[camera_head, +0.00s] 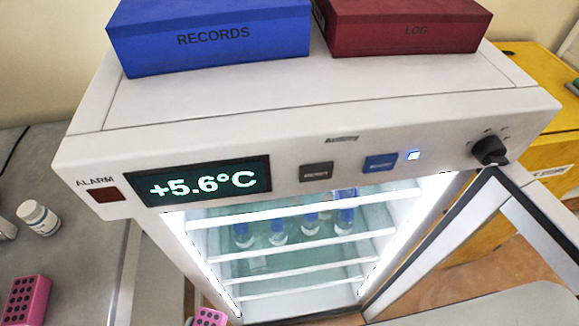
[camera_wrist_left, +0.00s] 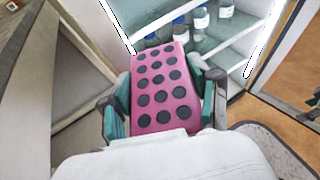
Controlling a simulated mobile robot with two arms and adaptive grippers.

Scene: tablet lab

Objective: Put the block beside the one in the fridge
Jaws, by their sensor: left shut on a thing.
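A pink block (camera_wrist_left: 163,128) with rows of dark round holes is held by my left gripper (camera_wrist_left: 166,90), its teal pads pressed on the two long sides. In the head view only the block's top end (camera_head: 209,318) shows at the bottom edge, in front of the fridge (camera_head: 310,130). The fridge stands open, with its door (camera_head: 470,250) swung out to the right. Its lit shelves (camera_head: 290,275) hold several blue-capped bottles (camera_head: 311,222). I cannot make out a block inside; the upper interior is partly hidden by the fridge front. My right gripper is not in view.
Another pink block (camera_head: 26,300) and a white jar (camera_head: 39,218) stand on the grey counter (camera_head: 70,170) at left. A blue RECORDS box (camera_head: 210,40) and a red LOG box (camera_head: 405,28) lie on the fridge. A yellow cabinet (camera_head: 540,110) is at right.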

